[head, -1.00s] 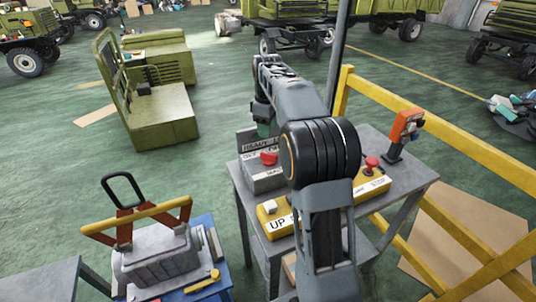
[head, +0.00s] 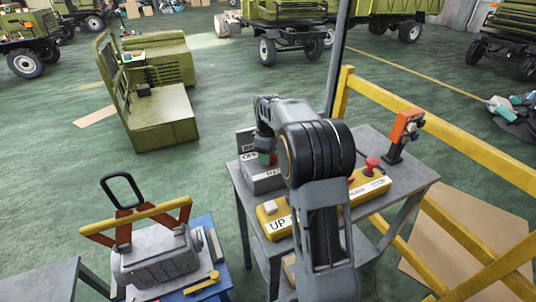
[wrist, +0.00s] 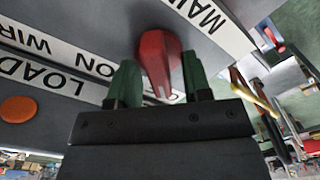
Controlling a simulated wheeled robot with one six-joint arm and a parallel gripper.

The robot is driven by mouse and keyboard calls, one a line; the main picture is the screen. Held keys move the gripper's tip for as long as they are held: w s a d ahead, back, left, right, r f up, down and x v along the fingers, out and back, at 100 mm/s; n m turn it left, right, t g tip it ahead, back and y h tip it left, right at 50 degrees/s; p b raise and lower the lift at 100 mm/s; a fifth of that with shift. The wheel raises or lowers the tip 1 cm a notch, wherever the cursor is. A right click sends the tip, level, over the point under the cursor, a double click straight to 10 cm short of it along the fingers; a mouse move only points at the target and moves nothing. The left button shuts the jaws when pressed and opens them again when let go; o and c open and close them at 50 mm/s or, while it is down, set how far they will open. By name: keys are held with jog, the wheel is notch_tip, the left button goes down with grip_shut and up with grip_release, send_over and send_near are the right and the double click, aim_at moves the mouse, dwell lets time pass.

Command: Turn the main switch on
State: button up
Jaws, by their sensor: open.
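The main switch is a red handle (wrist: 158,60) on a grey panel (wrist: 105,20) in the wrist view, beside a white label reading "MAI…". My gripper (wrist: 160,82) is open, with one green fingertip on each side of the handle. I cannot tell whether the fingertips touch it. In the head view, the grey switch box (head: 262,182) stands on the grey table's left part. My gripper (head: 266,157) is at the front of this box and largely hides the handle there.
An orange round part (wrist: 17,109) is on the panel. A yellow control box (head: 275,222) marked "UP", with a red stop button (head: 372,165), lies nearer on the table. An orange device (head: 405,128) stands at the table's right. A yellow railing (head: 450,130) runs along the right.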

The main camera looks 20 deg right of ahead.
grip_shut()
dwell(0.3)
jog(key=shift+m, duration=0.3)
jog(key=m+p, duration=0.1)
jog(key=m, duration=0.2)
jog(key=shift+w+d+r, duration=0.1)
jog(key=m+p, duration=0.1)
jog(key=m, duration=0.4)
jog(key=shift+d, duration=0.1)
jog(key=m+p, duration=0.1)
jog(key=m, duration=0.3)
jog(key=shift+d+m, duration=0.15)
jog(key=shift+m, duration=0.25)
jog(key=m, duration=0.4)
jog(key=shift+d+m, duration=0.1)
jog(key=shift+m, duration=0.3)
